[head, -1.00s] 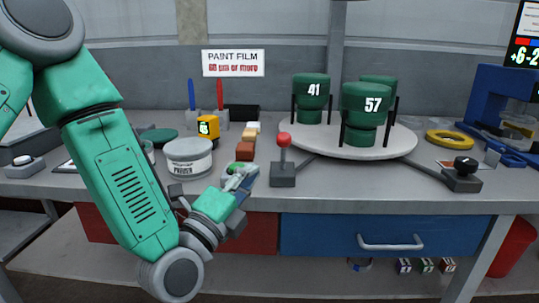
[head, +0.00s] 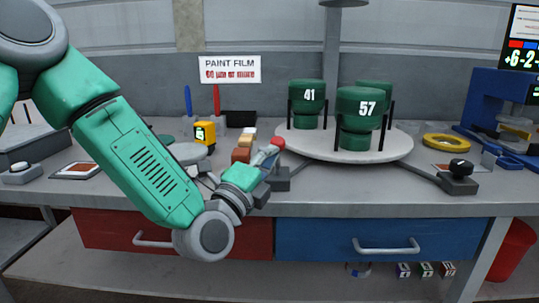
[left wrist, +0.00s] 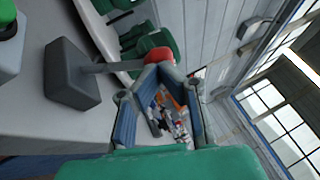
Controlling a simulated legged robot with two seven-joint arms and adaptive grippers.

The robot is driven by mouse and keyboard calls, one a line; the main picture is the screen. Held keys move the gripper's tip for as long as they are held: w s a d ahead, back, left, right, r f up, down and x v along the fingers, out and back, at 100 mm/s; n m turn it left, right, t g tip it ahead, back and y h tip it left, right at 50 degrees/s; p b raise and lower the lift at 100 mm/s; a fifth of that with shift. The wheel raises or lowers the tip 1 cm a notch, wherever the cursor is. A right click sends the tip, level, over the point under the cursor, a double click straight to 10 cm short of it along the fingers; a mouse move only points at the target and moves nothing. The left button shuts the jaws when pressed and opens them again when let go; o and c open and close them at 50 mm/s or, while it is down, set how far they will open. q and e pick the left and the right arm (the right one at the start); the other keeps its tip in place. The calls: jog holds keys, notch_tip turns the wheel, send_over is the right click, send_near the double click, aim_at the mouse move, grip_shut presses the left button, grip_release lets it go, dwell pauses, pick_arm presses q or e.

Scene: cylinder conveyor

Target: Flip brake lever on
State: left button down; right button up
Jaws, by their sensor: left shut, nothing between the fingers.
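The brake lever has a red knob (head: 277,144) on a shaft rising from a dark grey base (head: 279,181) on the bench. In the left wrist view the base (left wrist: 70,82) is at left, and the shaft (left wrist: 112,67) runs toward my fingertips. The red knob (left wrist: 146,48) is just beyond the fingertips. My left gripper (head: 268,157) is shut and empty, right beside the knob and covering part of the shaft; I cannot tell whether it touches. My right gripper is not in view.
A round turntable (head: 398,147) with several green cylinders stands behind the lever. A black-knobbed control box (head: 458,178) is at right. A yellow device (head: 204,133) and small blocks (head: 242,153) lie behind my left arm. The bench front right of the lever is clear.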

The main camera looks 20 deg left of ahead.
pick_arm(q)
jog(key=w+a+r+n+g+p, duration=0.1)
jog(key=w+g+p, duration=0.3)
jog(key=p, duration=0.5)
jog(key=w+a+r+n+g+y+p, duration=0.1)
jog(key=w+a+n+g+p, duration=0.1)
jog(key=p, duration=0.8)
jog(key=w+n+g, duration=0.1)
jog(key=w+g, duration=0.1)
jog(key=w, duration=0.1)
jog(key=shift+r+p, duration=0.3)
jog(key=shift+r, duration=0.1)
jog(key=shift+w+r, duration=0.1)
jog(key=shift+r, duration=0.05)
